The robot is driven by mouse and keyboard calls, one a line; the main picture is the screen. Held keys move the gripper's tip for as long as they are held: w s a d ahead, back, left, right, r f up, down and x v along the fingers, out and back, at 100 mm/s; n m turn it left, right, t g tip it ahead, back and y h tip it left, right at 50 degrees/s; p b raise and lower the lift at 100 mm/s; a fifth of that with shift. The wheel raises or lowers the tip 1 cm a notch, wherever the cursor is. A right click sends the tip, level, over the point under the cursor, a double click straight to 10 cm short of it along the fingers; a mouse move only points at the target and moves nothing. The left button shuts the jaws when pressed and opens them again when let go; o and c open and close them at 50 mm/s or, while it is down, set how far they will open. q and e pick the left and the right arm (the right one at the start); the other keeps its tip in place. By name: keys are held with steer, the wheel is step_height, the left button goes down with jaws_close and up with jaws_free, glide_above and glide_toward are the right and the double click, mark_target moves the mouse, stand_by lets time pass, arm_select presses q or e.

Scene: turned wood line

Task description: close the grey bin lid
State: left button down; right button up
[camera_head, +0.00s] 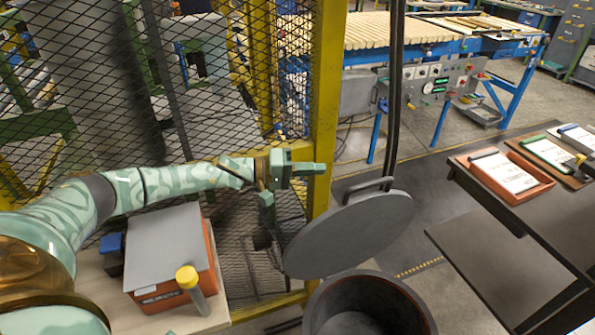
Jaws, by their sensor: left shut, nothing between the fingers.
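The grey bin (318,312) stands at the bottom centre, cut off by the lower edge, with its round mouth open and dark inside. Its round grey lid (345,236) stands tilted up behind and left of the mouth, with a bar handle (355,191) on its upper edge. My left gripper (316,169) is shut and empty, just above and left of the handle, in front of the yellow post. It appears apart from the lid, though the depth gap is hard to judge. My right gripper is not in view.
A wire mesh fence with a yellow post (325,110) stands behind my left arm. A wooden table (110,300) at lower left holds an orange box with a grey top (165,245) and a yellow-capped tube (190,280). A dark table (480,190) with clipboards stands right.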

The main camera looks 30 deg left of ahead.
arm_select(q)
steer(key=d, duration=0.2)
steer(key=d+f, duration=0.1)
steer(key=d, duration=0.2)
steer(key=shift+d+f, duration=0.3)
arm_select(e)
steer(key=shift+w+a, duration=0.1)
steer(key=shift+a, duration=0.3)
arm_select(q)
steer(key=shift+s, duration=0.1)
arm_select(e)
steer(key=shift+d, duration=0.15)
